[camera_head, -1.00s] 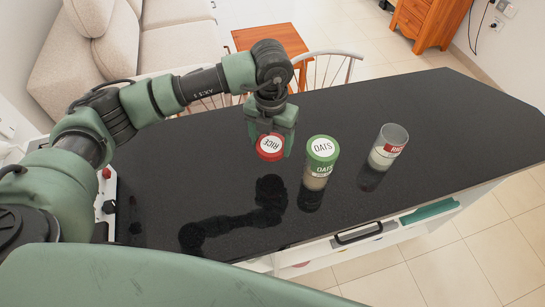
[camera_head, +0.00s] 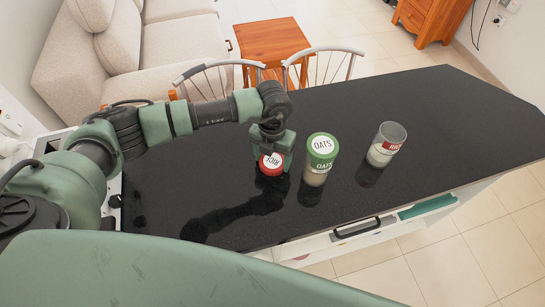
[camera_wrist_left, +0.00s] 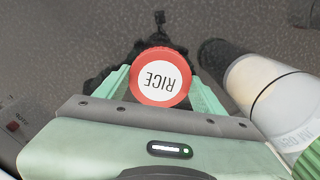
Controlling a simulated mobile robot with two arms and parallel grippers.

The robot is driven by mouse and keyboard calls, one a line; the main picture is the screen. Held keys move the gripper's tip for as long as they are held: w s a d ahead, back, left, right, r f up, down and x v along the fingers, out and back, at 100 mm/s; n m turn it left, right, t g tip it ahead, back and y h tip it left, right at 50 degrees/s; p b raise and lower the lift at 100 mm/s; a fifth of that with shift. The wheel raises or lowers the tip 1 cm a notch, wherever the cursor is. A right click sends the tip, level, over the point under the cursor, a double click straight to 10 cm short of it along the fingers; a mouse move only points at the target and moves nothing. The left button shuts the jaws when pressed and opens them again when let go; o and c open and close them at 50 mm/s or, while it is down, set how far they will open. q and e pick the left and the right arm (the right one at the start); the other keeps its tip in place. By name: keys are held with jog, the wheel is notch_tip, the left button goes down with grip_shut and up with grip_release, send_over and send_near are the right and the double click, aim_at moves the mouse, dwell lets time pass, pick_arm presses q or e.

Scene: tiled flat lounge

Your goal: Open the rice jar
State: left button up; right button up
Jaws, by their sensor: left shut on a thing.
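The rice jar (camera_head: 382,154) is a clear glass with a red label and white contents. It stands upright on the dark counter, and its top is open with no lid on it. The red lid marked RICE (camera_head: 271,164) is between the fingers of my left gripper (camera_head: 272,156), low over the counter to the left of the oats jar. In the left wrist view the lid (camera_wrist_left: 160,77) sits between the two green fingers, label up. I cannot tell whether it touches the counter. My right gripper is not in view.
The oats jar (camera_head: 319,160) with its green lid stands close to the right of my left gripper, between it and the rice jar. The black counter (camera_head: 450,120) is clear at the right. Chairs (camera_head: 320,65) stand behind its far edge.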

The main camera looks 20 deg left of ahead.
pick_arm(q)
jog(key=o, duration=1.6)
jog(key=shift+f, duration=0.1)
jog(key=shift+c, duration=0.2)
